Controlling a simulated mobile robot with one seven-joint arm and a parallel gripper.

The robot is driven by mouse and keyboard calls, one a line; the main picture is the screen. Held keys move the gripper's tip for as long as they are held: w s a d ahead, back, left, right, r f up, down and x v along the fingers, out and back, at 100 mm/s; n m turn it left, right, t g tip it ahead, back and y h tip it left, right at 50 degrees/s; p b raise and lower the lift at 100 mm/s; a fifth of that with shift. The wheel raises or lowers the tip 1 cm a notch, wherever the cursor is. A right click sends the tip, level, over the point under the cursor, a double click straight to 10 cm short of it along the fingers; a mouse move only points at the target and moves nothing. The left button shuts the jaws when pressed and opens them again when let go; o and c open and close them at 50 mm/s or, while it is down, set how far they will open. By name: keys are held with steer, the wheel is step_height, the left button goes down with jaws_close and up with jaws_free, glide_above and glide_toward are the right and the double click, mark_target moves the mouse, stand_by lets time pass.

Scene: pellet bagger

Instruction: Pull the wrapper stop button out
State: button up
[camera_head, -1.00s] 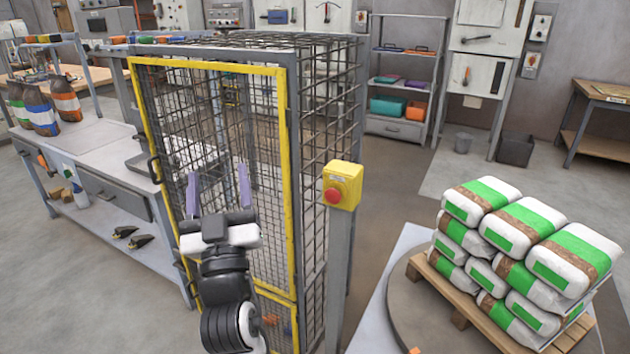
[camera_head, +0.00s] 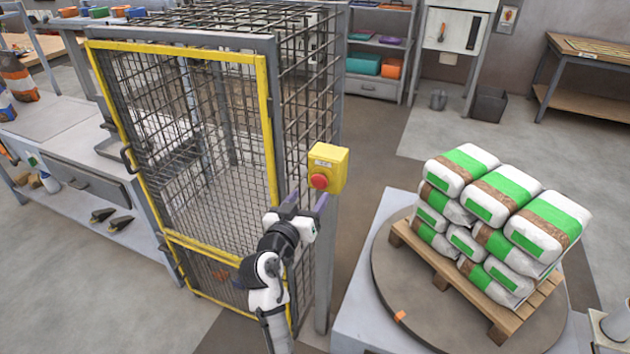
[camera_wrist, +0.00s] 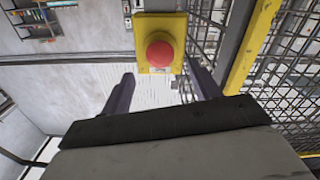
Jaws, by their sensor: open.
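The wrapper stop button (camera_head: 319,181) is a red round knob on a yellow box (camera_head: 332,162) fixed to a grey post beside the mesh cage. In the wrist view the red button (camera_wrist: 160,54) lies ahead, above the middle and roughly between the lines of the two fingers. My gripper (camera_head: 306,203) is open and empty, just below and slightly left of the button in the head view. Its purple-grey fingers (camera_wrist: 163,90) stand apart in the wrist view. No contact with the button shows.
The cage with its yellow-framed mesh door (camera_head: 264,130) stands close to the left of my arm. A pallet (camera_head: 450,275) of white and green bags stands on a round turntable (camera_head: 388,262) at the right. Grey floor lies open behind the post.

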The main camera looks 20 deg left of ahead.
mark_target(318, 183)
steer(key=w+p, duration=0.1)
steer(key=w, duration=0.4)
steer(key=shift+w+d, duration=0.1)
steer(key=shift+w, duration=0.05)
